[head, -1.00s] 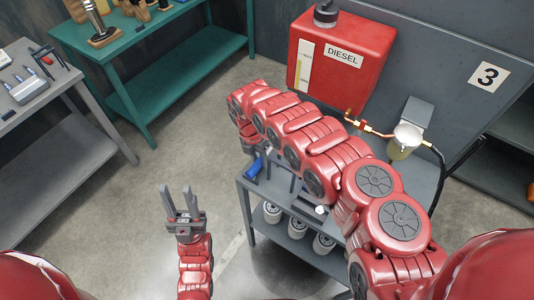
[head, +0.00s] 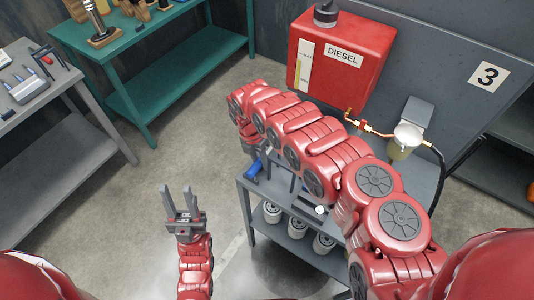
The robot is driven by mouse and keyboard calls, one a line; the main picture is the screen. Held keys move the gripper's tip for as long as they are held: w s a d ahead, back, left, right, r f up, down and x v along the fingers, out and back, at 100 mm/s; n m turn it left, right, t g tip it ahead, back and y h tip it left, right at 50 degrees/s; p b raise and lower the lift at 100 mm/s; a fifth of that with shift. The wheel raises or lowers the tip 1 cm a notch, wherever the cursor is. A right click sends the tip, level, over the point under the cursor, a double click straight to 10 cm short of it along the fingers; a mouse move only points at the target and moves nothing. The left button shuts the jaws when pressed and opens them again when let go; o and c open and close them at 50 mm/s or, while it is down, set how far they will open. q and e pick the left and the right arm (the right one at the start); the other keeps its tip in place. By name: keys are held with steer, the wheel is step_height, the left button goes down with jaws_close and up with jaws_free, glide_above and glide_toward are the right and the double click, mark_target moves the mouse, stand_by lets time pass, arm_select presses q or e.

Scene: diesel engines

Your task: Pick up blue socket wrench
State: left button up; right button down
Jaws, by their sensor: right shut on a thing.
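The blue socket wrench (head: 253,170) shows as a small blue piece at the back left corner of the grey cart. My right gripper (head: 260,153) points down there and is shut on the wrench. My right forearm hides much of the gripper and part of the wrench. I cannot tell whether the wrench is clear of the cart top. My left gripper (head: 177,190) is open and empty, pointing up above the floor, left of the cart.
The grey cart (head: 247,190) holds several white filters (head: 297,228) on its lower shelf. A red diesel tank (head: 340,55) hangs on the wall behind, with a fuel filter (head: 405,140) below. A green bench (head: 130,45) and a grey table (head: 60,110) stand left. Floor between is free.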

mark_target(252, 174)
steer(key=shift+r, duration=0.1)
stand_by(0.7)
steer(key=shift+w+r+b, duration=0.15)
steer(key=shift+r+b, duration=0.2)
steer(key=shift+r, duration=0.45)
steer(key=shift+s+a+r+b, duration=0.15)
steer(key=shift+s+r+b, duration=0.05)
steer(key=shift+r+b, duration=0.2)
steer(key=shift+s+a+r+b, duration=0.1)
steer(key=shift+s+r+b, duration=0.15)
steer(key=shift+r, duration=0.25)
steer(key=s+a, duration=0.2)
steer(key=s, duration=0.2)
steer(key=shift+a+r, duration=0.3)
steer(key=shift+a, duration=0.1)
steer(key=s+a+p, duration=0.2)
steer(key=s+a, duration=0.4)
steer(key=s, duration=0.2)
steer(key=shift+s+r+p, duration=0.15)
steer(key=shift+r+p, duration=0.2)
steer(key=shift+r, duration=0.05)
steer(key=shift+a, duration=0.1)
